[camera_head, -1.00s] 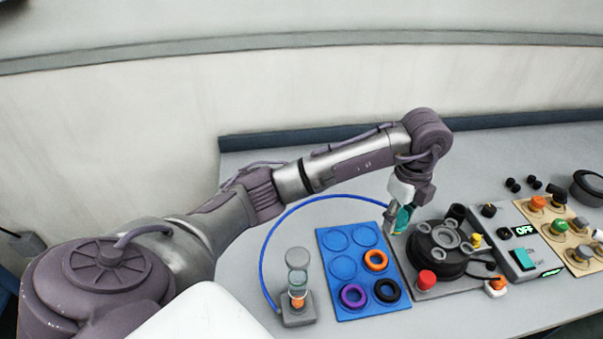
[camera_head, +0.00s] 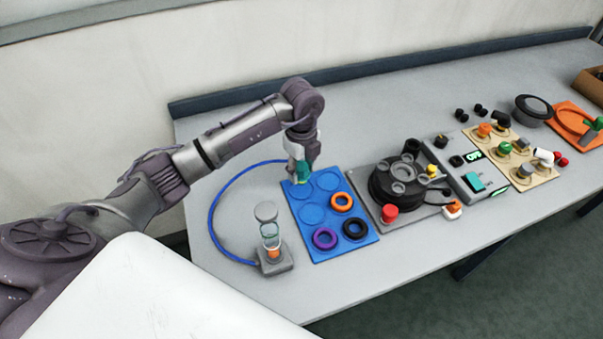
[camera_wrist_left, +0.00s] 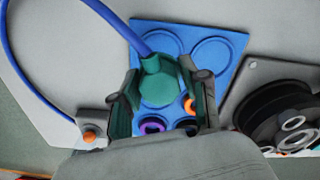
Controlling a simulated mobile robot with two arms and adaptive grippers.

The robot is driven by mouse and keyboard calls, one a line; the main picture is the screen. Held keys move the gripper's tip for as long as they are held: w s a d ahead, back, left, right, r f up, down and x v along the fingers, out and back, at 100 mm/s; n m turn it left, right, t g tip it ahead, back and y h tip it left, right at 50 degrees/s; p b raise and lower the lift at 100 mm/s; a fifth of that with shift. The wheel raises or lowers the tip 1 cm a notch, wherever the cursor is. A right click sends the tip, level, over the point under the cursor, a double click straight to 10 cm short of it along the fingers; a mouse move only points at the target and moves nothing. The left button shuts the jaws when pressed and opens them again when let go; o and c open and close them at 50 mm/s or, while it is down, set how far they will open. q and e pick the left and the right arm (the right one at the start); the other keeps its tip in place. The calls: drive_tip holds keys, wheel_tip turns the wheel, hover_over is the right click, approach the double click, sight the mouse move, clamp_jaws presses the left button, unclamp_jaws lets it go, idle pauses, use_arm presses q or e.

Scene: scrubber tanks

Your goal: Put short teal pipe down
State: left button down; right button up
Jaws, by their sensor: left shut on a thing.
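My left gripper (camera_head: 299,175) is shut on the short teal pipe (camera_head: 305,172), over the top left part of the blue tray (camera_head: 313,257). In the left wrist view the teal pipe (camera_wrist_left: 160,88) sits between the two fingers (camera_wrist_left: 163,103). A blue hose (camera_wrist_left: 105,14) runs to the teal pipe's upper end and appears joined to it. I cannot tell whether the pipe touches the tray; its underside is hidden. My right gripper is not in view.
The tray holds an orange ring (camera_head: 342,202), a purple ring (camera_head: 324,238) and a black ring (camera_head: 354,228). A clear cylinder on a grey base (camera_head: 274,262) stands to its left. A black round device (camera_head: 392,182) and a switch panel (camera_head: 470,165) are to its right.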

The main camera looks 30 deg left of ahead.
sight(301, 177)
use_arm(q)
wheel_tip(301, 177, down, 2)
drive_tip(key=shift+f+p, duration=0.25)
drive_tip(key=shift+p, duration=0.05)
drive_tip(key=shift+f, duration=0.25)
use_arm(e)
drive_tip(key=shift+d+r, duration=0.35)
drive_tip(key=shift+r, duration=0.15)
use_arm(q)
drive_tip(key=shift+f, duration=0.2)
drive_tip(key=c, duration=0.6)
unclamp_jaws()
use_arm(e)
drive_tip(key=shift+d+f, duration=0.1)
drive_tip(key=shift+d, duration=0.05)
use_arm(q)
drive_tip(key=shift+r, duration=0.15)
